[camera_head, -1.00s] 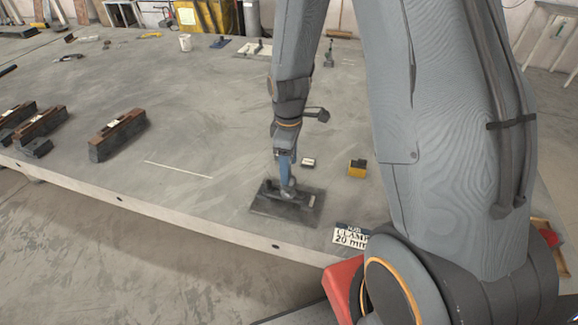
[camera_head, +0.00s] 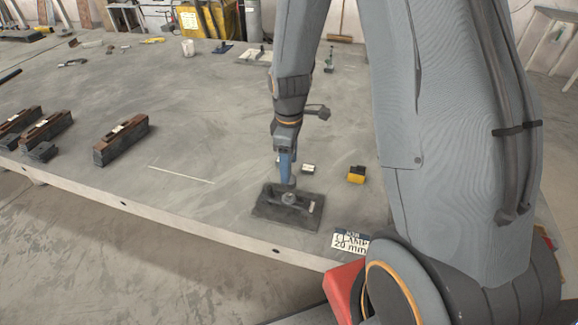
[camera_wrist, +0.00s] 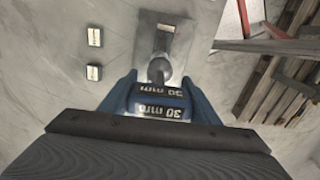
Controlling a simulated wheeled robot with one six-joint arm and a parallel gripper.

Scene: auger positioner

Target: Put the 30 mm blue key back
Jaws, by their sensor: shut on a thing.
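My gripper (camera_head: 287,180) points down over the front part of the grey table. In the wrist view, its blue fingers (camera_wrist: 155,100) are shut on the blue key (camera_wrist: 158,112), whose faces read "30 mm". A grey shaft with a rounded end (camera_wrist: 158,72) sticks out past the fingers. The dark flat plate (camera_head: 268,212) lies below it on the table; it also shows in the wrist view (camera_wrist: 178,52). A round grey end (camera_head: 289,198) appears over the plate in the head view. I cannot tell whether it touches the plate.
A small white-topped block (camera_head: 308,168) and a yellow-and-black block (camera_head: 356,175) lie right of the gripper. A "CLAMP 20 mm" sign (camera_head: 350,242) stands near the table's front edge. Long brown-topped blocks (camera_head: 122,142) lie on the left. The table between is mostly clear.

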